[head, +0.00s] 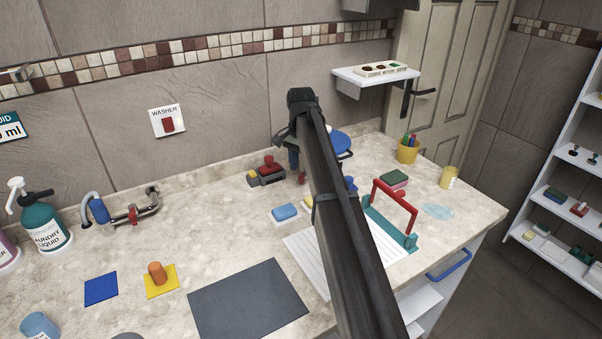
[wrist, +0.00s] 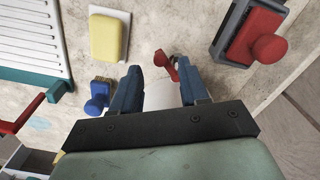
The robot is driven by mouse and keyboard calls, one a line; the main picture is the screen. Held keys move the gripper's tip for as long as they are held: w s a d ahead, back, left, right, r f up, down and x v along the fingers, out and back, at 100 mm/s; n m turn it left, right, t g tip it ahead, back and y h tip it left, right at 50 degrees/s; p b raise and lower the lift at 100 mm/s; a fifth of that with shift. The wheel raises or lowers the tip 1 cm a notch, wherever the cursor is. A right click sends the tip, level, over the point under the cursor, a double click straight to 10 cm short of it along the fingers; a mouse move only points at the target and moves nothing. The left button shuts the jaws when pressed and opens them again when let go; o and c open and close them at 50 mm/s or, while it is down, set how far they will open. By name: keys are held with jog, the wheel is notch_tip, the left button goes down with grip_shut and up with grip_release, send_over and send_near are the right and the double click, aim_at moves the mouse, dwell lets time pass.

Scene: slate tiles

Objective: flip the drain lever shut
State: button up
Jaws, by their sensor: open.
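A small red lever-like part (wrist: 166,68) with a dark pivot shows between my fingertips in the wrist view; it may be the drain lever. In the head view a small red part (head: 302,178) shows below my gripper (head: 294,158), mostly hidden by my arm. My gripper (wrist: 158,70) is open, its blue fingers on either side of the red part; I cannot tell whether they touch it. A pale round thing (wrist: 160,95) lies behind the fingers, partly hidden. Another red handle (head: 133,215) sits on a metal pipe (head: 148,207) at the left of the counter.
A grey block with a red knob (wrist: 262,45) stands close right of my fingers in the wrist view. A yellow block (wrist: 109,38) and a blue brush (wrist: 97,97) lie to the left. A teal carrier with a red handle (head: 396,205) stands right of my arm. The dark mat (head: 247,300) is clear.

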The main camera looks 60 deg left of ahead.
aim_at(301, 176)
jog(key=shift+f, duration=1.6)
grip_shut()
